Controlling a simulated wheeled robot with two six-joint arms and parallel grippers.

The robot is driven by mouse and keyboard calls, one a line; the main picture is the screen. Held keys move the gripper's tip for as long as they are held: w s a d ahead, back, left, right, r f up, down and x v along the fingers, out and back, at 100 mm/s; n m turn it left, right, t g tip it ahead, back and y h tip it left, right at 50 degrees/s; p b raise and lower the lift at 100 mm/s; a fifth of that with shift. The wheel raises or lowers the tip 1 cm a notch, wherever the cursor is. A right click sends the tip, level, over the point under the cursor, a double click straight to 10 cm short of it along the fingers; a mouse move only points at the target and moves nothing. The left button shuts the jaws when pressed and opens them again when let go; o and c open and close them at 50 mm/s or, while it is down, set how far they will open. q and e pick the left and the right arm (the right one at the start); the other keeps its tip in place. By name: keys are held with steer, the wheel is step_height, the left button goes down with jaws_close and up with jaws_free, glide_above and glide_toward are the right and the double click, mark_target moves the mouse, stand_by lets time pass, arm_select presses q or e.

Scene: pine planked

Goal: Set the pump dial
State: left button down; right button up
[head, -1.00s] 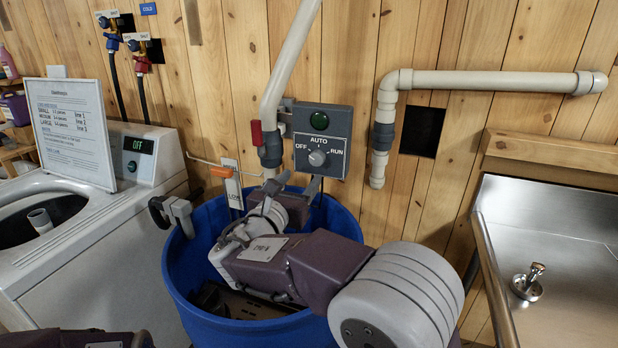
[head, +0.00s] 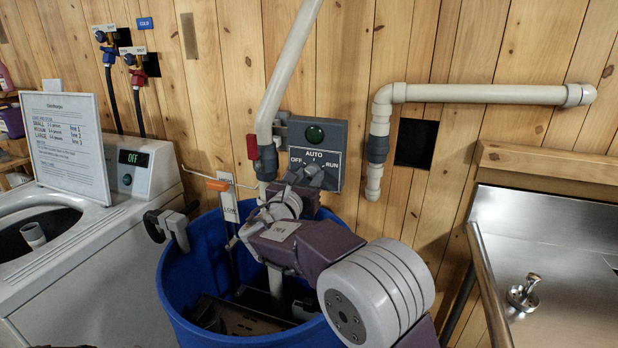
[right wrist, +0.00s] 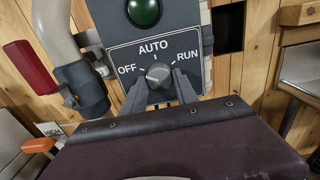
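The pump dial (right wrist: 158,76) is a round grey knob on a dark grey control box (head: 330,135) on the plank wall. Its plate reads OFF at left, AUTO at top and RUN at right. The pointer's exact direction is too small to tell. A green lamp (right wrist: 143,11) sits above the plate. My right gripper (right wrist: 160,86) is at the dial, with one finger on each side of the knob. The fingers are apart, and I cannot tell whether they touch it. In the head view the fingers partly cover the dial.
A blue barrel (head: 176,290) stands below my right arm, with a clamp (head: 178,230) on its rim. A pale pipe (head: 284,75) and red lever (head: 252,146) are left of the box. A washer (head: 100,225) stands left, a steel sink (head: 560,300) right.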

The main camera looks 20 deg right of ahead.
jaws_close()
steer(key=shift+f+m+b, duration=0.2)
steer(key=shift+m+b, duration=0.3)
steer(key=shift+b, duration=0.3)
steer(key=m+b, duration=0.7)
steer(key=b, duration=0.1)
steer(key=shift+a+f+m, duration=0.1)
steer(key=shift+m, duration=0.3)
steer(key=m+b, duration=0.2)
steer(key=shift+m+b, duration=0.3)
steer(key=shift+b, duration=0.05)
steer(key=m+b, duration=0.2)
steer(key=shift+m, duration=0.4)
steer(key=m+b, duration=0.2)
steer(key=m, duration=0.1)
steer(key=shift+m, duration=0.3)
steer(key=m+b, duration=0.1)
steer(key=m, duration=0.2)
steer(key=shift+r+b, duration=0.25)
steer(key=shift+b, duration=0.1)
steer(key=shift+r+m+b, duration=0.1)
steer(key=shift+m+b, duration=0.35)
steer(key=shift+m, duration=1.05)
